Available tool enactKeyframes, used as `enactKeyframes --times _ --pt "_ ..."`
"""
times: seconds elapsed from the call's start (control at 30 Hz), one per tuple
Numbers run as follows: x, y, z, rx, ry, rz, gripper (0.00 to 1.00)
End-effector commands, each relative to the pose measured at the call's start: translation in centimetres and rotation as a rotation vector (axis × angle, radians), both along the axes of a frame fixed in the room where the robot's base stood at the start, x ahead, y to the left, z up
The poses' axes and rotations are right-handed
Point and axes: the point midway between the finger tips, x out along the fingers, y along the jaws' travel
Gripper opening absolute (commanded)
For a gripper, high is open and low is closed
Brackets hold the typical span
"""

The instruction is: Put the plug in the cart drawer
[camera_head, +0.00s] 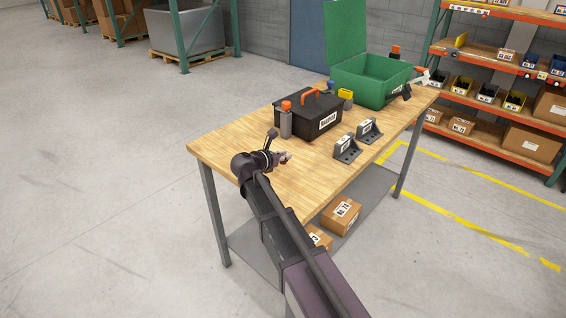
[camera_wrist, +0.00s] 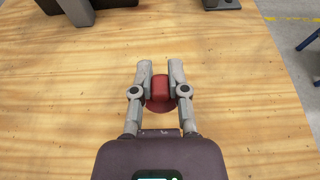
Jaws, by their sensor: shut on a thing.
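My gripper (camera_wrist: 160,82) is shut on a small red plug (camera_wrist: 159,89), which shows between its two grey fingers in the wrist view. The plug is over or on the wooden workbench top (camera_wrist: 70,110); I cannot tell whether it touches the wood. In the camera_head view my gripper (camera_head: 284,157) is low over the near left part of the workbench (camera_head: 222,145). The plug is too small and covered there to make out clearly. No cart drawer can be made out in either view.
A black toolbox (camera_head: 300,118) with an orange handle stands behind my gripper. Two grey brackets (camera_head: 346,149) (camera_head: 369,131) stand to the right. An open green box (camera_head: 372,82) is at the far end. Cartons (camera_head: 341,214) sit on the lower shelf. The bench's left end is clear.

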Motion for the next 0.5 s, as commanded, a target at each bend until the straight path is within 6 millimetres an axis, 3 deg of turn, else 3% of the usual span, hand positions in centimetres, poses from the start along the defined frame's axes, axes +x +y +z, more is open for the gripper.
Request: enactKeyframes --times 0.23,0.5 --pt "1.7 0.5 -0.3 0.000 0.000 -0.001 0.01" --pt "1.2 0.4 -2.9 0.000 -0.001 -0.001 0.01"
